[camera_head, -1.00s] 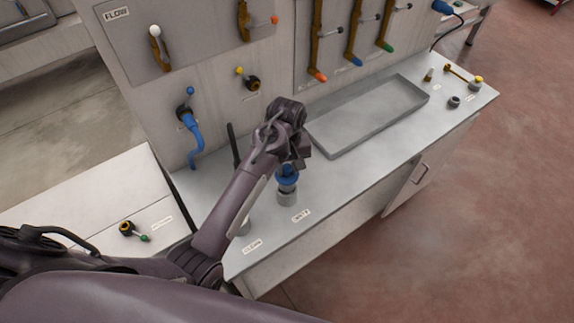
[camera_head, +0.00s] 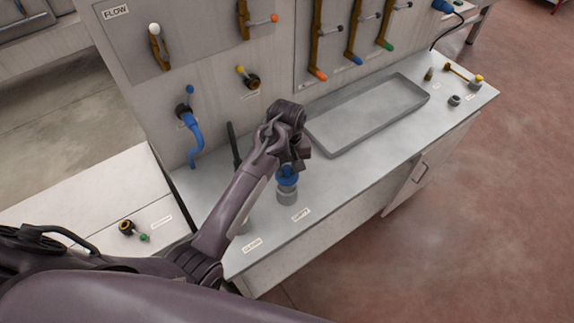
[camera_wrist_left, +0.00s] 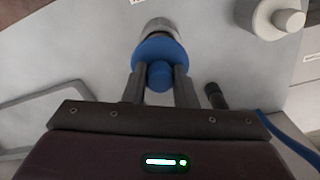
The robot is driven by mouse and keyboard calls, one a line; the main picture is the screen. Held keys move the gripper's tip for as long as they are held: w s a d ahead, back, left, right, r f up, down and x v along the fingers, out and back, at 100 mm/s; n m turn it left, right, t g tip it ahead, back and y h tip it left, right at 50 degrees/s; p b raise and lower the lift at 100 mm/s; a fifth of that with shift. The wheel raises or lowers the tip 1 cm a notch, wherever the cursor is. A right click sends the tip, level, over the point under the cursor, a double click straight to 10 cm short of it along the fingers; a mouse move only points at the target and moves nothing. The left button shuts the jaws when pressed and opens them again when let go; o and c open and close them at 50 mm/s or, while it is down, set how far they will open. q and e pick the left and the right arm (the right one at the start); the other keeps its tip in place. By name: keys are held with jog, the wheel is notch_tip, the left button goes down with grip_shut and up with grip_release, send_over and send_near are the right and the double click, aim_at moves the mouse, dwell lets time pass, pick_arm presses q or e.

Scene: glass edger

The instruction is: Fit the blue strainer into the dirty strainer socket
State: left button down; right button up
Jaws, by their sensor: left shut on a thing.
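The blue strainer (camera_head: 287,177) is upright at the grey dirty strainer socket (camera_head: 287,197), behind the label reading "DIRTY". I cannot tell how deep it sits. My left gripper (camera_head: 293,163) is right at the strainer's top, and its fingers are partly hidden by the wrist. In the left wrist view the left gripper (camera_wrist_left: 159,84) is shut on the blue strainer's knob (camera_wrist_left: 159,76), with the wide blue disc (camera_wrist_left: 160,52) beyond it and the pale socket (camera_wrist_left: 160,30) behind that. My right gripper is not in view.
The clean socket (camera_head: 243,228) is partly hidden by my left forearm; its label (camera_head: 252,245) lies in front. A shallow grey tray (camera_head: 370,112) lies to the right. A blue hose (camera_head: 194,145) hangs from the panel, and a dark upright rod (camera_head: 233,145) stands behind the arm.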

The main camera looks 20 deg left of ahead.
aim_at(287, 178)
pick_arm(q)
jog(key=shift+f+b, duration=0.7)
jog(key=shift+f, duration=1.95)
jog(key=c, duration=1.1)
grip_release()
jog(key=shift+r, duration=0.1)
notch_tip(287, 178, up, 6)
jog(key=shift+r+b, duration=0.1)
jog(key=shift+b, duration=1)
jog(key=shift+r, duration=0.7)
